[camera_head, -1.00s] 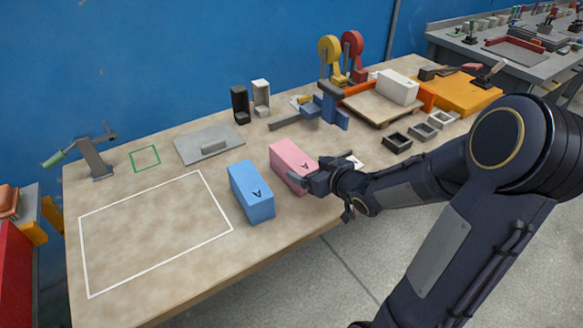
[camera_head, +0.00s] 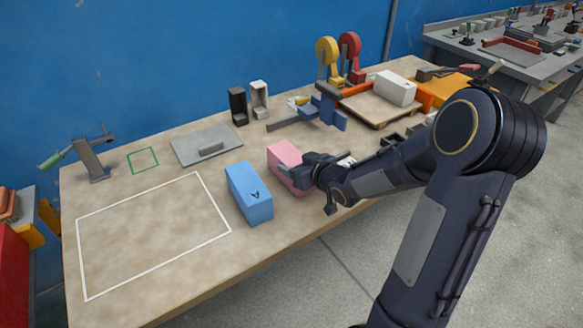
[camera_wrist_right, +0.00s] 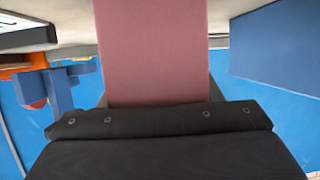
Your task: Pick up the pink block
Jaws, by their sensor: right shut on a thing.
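The pink block (camera_head: 283,156) stands on the table just right of the blue block (camera_head: 249,194), with a narrow gap between them. My right gripper (camera_head: 291,172) is shut on the pink block from its right front side and hides part of it. In the right wrist view the pink block (camera_wrist_right: 152,50) runs up from the gripper's dark body, and the blue block (camera_wrist_right: 275,50) is off to the right. I cannot tell whether the pink block is clear of the table. My left gripper is not in view.
A white outlined rectangle (camera_head: 155,233) on the table's left is empty. A wooden tray with a white block (camera_head: 395,88) stands at the back right.

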